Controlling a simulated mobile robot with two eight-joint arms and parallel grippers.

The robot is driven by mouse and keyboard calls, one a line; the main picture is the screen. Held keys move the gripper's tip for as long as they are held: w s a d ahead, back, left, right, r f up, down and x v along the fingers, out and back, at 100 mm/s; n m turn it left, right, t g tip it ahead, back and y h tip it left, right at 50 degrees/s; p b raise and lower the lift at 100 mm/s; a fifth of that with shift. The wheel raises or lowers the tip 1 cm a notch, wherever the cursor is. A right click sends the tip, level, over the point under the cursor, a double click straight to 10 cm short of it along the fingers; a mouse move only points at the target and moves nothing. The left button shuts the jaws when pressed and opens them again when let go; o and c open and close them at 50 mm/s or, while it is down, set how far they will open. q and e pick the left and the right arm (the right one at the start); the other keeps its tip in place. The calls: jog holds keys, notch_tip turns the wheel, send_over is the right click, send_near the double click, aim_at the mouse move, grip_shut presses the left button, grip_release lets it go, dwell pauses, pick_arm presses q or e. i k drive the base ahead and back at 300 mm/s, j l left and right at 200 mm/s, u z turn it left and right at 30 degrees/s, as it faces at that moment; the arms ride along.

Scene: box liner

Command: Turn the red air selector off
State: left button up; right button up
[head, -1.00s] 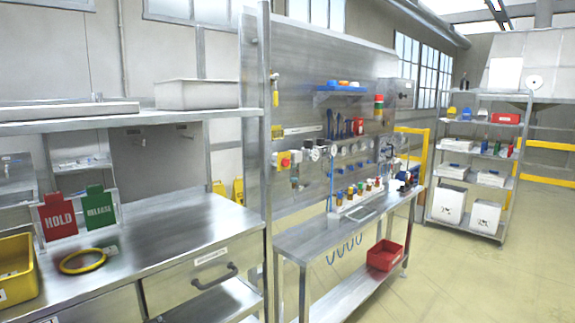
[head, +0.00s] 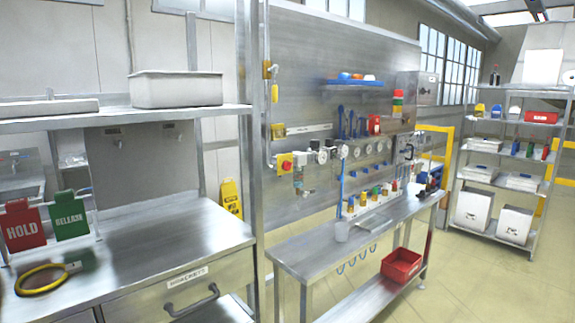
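A small red knob on a yellow base (head: 286,164) sits at the left end of a row of gauges and fittings on the steel back panel (head: 340,70). It may be the red air selector, but it is too small to tell which way it is set. Round white gauges (head: 321,156) are mounted just to its right. Neither of my grippers is in view.
A drawer counter (head: 150,240) fills the left. Floor is free at right (head: 470,280).

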aim_at(286, 167)
jog(key=i+l+u, duration=0.15)
jog(key=i+l, duration=0.25)
jog(key=i+l+u, duration=0.2)
jog(key=i+l, duration=0.15)
jog(key=l, duration=0.2)
